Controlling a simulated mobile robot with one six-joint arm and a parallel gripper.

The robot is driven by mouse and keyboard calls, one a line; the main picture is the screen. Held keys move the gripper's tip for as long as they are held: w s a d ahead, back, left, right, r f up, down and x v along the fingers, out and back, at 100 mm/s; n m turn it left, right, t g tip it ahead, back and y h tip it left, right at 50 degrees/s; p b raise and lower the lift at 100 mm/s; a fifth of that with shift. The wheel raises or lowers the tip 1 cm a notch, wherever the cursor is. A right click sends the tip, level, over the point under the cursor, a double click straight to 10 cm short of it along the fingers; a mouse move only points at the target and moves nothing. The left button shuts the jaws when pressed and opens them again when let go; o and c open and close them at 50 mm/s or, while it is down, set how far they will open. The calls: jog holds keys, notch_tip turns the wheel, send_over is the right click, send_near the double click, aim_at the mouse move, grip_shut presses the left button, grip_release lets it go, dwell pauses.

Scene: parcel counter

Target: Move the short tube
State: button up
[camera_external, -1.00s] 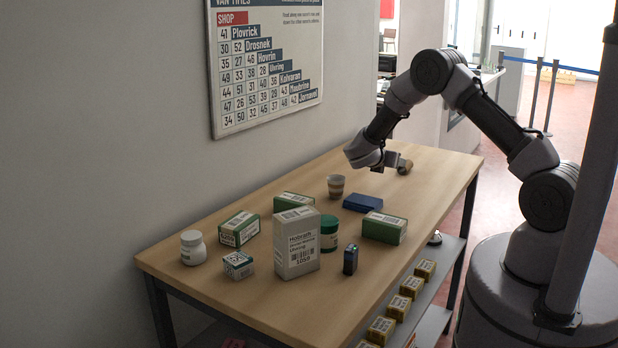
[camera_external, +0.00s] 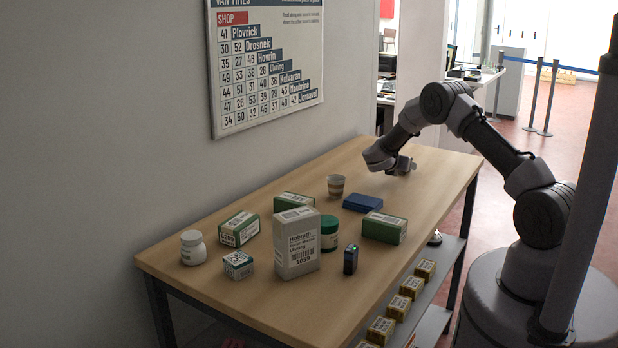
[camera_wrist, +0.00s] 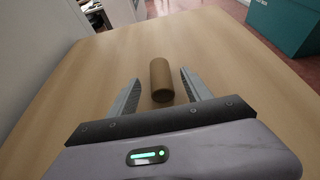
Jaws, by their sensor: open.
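The short tube (camera_wrist: 161,80) is a plain brown cylinder. In the wrist view it lies on the wooden table, between the two jaws of my gripper (camera_wrist: 159,77). The jaws are open, with a gap on each side of the tube. In the external view my gripper (camera_external: 401,168) is low over the far end of the table, and it hides most or all of the tube there.
The table (camera_external: 300,325) has free room around my gripper. A blue box (camera_external: 362,203), a paper cup (camera_external: 335,186) and a green-white box (camera_external: 384,228) stand nearer the camera. A tall grey carton (camera_external: 297,245) stands among several other items. A teal box (camera_wrist: 287,25) shows in the wrist view.

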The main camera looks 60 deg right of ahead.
aim_at(382, 191)
jog(key=b+x, duration=0.1)
jog(key=x, duration=0.3)
jog(key=shift+d, duration=0.1)
grip_shut()
jog(key=shift+a+p, duration=1)
jog(key=shift+a, duration=9)
jog(key=shift+c, duration=0.2)
grip_release()
